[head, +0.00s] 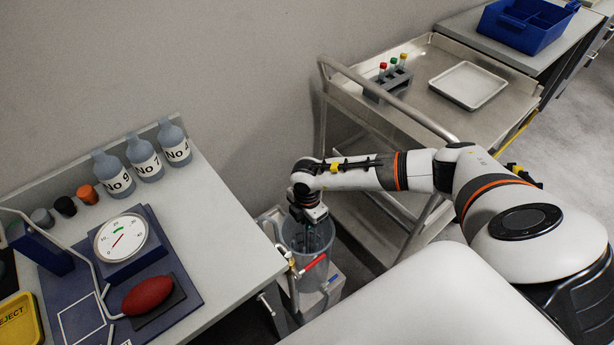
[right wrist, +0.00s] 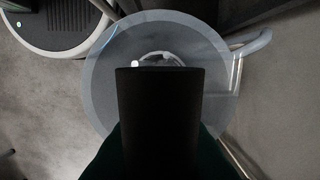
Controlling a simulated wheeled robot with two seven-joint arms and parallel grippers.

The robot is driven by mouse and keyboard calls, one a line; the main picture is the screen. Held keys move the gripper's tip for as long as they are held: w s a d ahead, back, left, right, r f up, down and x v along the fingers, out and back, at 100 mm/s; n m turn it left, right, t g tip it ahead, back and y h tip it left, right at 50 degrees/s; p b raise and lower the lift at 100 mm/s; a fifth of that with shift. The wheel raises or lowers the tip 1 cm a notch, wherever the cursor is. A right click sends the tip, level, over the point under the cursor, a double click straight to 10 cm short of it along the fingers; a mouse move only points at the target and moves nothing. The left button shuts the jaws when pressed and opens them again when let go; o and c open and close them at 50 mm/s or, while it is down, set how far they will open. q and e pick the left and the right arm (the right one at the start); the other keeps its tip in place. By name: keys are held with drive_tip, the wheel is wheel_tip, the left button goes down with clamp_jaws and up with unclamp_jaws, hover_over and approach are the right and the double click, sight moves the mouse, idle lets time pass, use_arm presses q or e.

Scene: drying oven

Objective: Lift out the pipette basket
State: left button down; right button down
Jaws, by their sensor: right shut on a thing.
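A clear, tall cylinder (head: 320,238) stands low between the bench and the steel cart, with my right gripper (head: 309,214) pointing down into its mouth. In the right wrist view the cylinder's round rim (right wrist: 103,75) surrounds my dark gripper. A pale curved piece, seemingly the handle of the pipette basket (right wrist: 160,57), shows just beyond the gripper's end. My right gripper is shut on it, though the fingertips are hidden. The rest of the basket is hidden or cannot be told from the clear wall. My left gripper is not in view.
Red- and blue-handled valves (head: 314,262) sit close to the cylinder. The bench (head: 222,235) on the left holds bottles, a dial gauge and a red bulb. The steel cart (head: 425,108) carries a tube rack (head: 388,84) and a white tray (head: 468,85).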

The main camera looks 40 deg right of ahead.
drive_tip(key=shift+r+p, duration=2.85)
drive_tip(key=shift+r, duration=0.75)
wheel_tip(320, 180, up, 6)
drive_tip(key=p, duration=0.5)
drive_tip(key=shift+r+p, duration=1.4)
drive_tip(key=shift+p, duration=0.1)
drive_tip(key=shift+r, duration=0.1)
wheel_tip(320, 180, up, 9)
drive_tip(key=p, duration=0.7)
drive_tip(key=shift+p, duration=0.3)
